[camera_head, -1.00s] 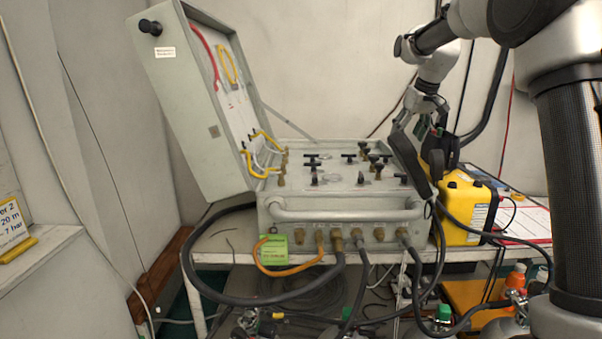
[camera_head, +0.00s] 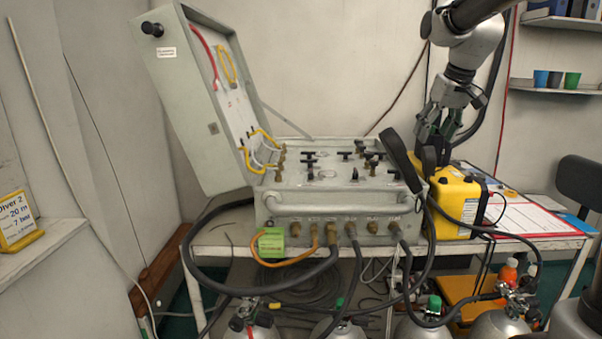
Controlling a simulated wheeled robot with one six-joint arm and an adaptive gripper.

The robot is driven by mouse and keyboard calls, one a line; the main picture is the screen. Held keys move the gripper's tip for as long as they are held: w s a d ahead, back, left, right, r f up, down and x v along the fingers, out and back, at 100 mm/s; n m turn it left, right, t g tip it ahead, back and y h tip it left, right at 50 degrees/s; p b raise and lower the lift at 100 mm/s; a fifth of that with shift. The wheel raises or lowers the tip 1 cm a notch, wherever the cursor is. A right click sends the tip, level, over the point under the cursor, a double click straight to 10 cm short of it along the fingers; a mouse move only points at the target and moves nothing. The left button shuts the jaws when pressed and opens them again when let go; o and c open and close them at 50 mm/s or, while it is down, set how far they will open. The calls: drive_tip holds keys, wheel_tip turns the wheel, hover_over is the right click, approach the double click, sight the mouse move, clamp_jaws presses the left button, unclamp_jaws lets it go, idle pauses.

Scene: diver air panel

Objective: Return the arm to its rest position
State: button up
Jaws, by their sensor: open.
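My gripper (camera_head: 433,142) hangs at the upper right, pointing down, with its fingers apart. It is just above or behind the black handset (camera_head: 402,158) and the yellow box (camera_head: 457,205); whether it touches either I cannot tell. Nothing shows between its fingers. My arm comes in from the top right edge. The grey air panel (camera_head: 340,205) stands open on the table to the left of my gripper, with its black valve handles on top and its lid (camera_head: 195,105) raised at the left.
The table (camera_head: 225,252) carries the panel, yellow box and a clipboard sheet (camera_head: 510,222). Hoses loop off the front. Gas cylinders (camera_head: 500,328) stand below. A shelf with cups (camera_head: 555,88) is at the right, a chair (camera_head: 580,180) below it. A yellow sign (camera_head: 17,222) stands at the left.

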drive_tip(key=s+d+f, duration=0.1)
drive_tip(key=s+f, duration=0.2)
drive_tip(key=s, duration=0.7)
drive_tip(key=s+f+m, duration=0.1)
drive_tip(key=s+f, duration=0.2)
drive_tip(key=s, duration=0.8)
drive_tip(key=s+d+f, duration=0.1)
drive_tip(key=s+f, duration=0.2)
drive_tip(key=s, duration=0.8)
drive_tip(key=shift+d+f+m+h, duration=0.3)
drive_tip(key=shift+d+m, duration=0.05)
drive_tip(key=shift+m, duration=0.05)
